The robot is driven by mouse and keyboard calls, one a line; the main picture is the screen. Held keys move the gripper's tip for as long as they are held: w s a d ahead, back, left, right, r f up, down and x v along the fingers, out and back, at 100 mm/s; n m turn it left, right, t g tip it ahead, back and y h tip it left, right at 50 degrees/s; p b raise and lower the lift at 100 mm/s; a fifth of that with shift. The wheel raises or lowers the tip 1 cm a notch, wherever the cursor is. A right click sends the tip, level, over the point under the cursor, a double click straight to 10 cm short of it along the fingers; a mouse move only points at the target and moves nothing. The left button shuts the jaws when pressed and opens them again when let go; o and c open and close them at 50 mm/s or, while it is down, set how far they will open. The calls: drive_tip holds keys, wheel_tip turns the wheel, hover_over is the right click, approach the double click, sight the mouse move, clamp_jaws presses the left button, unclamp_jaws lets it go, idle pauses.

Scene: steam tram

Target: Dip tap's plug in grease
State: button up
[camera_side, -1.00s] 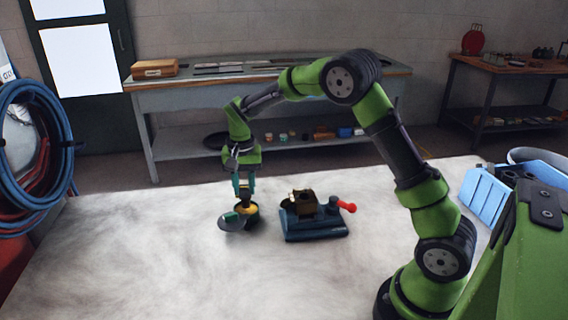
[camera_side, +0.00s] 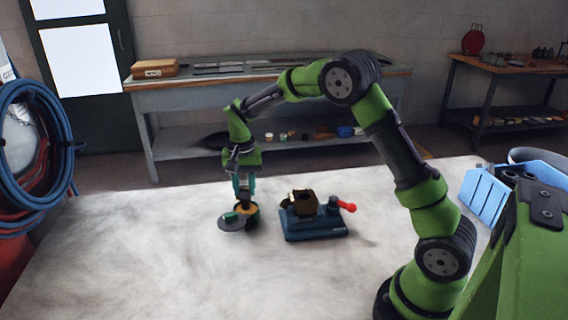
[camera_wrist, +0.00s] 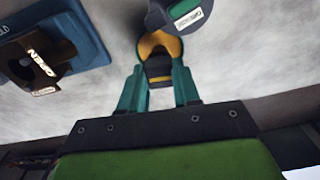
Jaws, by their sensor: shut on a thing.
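My gripper (camera_side: 245,196) points down with teal fingers; in the wrist view its fingertips (camera_wrist: 160,85) close on a dark piece, the plug (camera_wrist: 160,72), mostly hidden. The plug's lower end is at a yellow, round patch of grease (camera_wrist: 158,42), also visible in the side view (camera_side: 252,209). How deep it sits in the grease I cannot tell. The brown tap body (camera_side: 304,203), with a round bore, sits on a blue holding fixture (camera_side: 316,231) to the right. In the wrist view the tap body (camera_wrist: 35,60) carries an "OPEN" label.
A grey round dish (camera_side: 231,226) with a green labelled patch (camera_side: 231,217) lies beside the grease. A red-knobbed handle (camera_side: 347,207) sticks out from the fixture. A blue slatted object (camera_side: 490,195) is at the right. The front left of the pale table (camera_side: 130,260) is clear.

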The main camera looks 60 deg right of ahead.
sight(244, 188)
drive_tip(key=shift+f, duration=0.55)
idle(1.1)
drive_tip(key=shift+r, duration=3.6)
